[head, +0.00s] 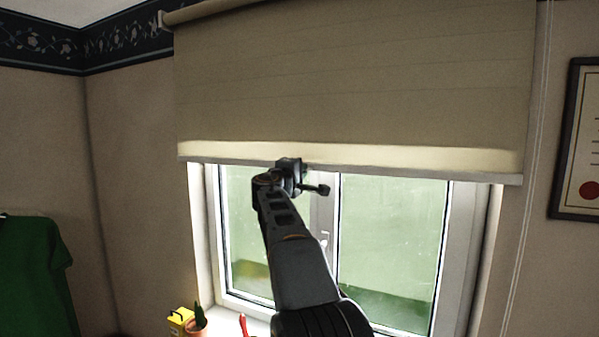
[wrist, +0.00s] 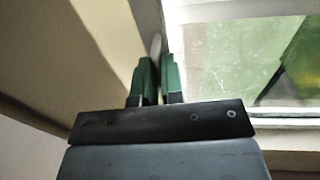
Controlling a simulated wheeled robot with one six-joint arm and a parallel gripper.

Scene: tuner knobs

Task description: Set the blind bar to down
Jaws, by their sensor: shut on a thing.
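The blind bar (head: 420,174) is the pale grey strip along the lower edge of the beige roller blind (head: 350,85). It hangs across the upper part of the window, tilted slightly in the picture. My gripper (head: 291,167) is at the bar, left of its middle, and hides a short piece of it. In the wrist view, the green fingers of my gripper (wrist: 159,72) are close together, shut on the pale end-on bar (wrist: 156,46). The exact contact is small and partly hidden by the fingers.
The window (head: 395,240) below the bar is uncovered, with a handle (head: 324,240) at its middle. A potted plant (head: 197,322) and a yellow box (head: 180,320) stand on the sill at the lower left. A framed certificate (head: 580,140) hangs at right.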

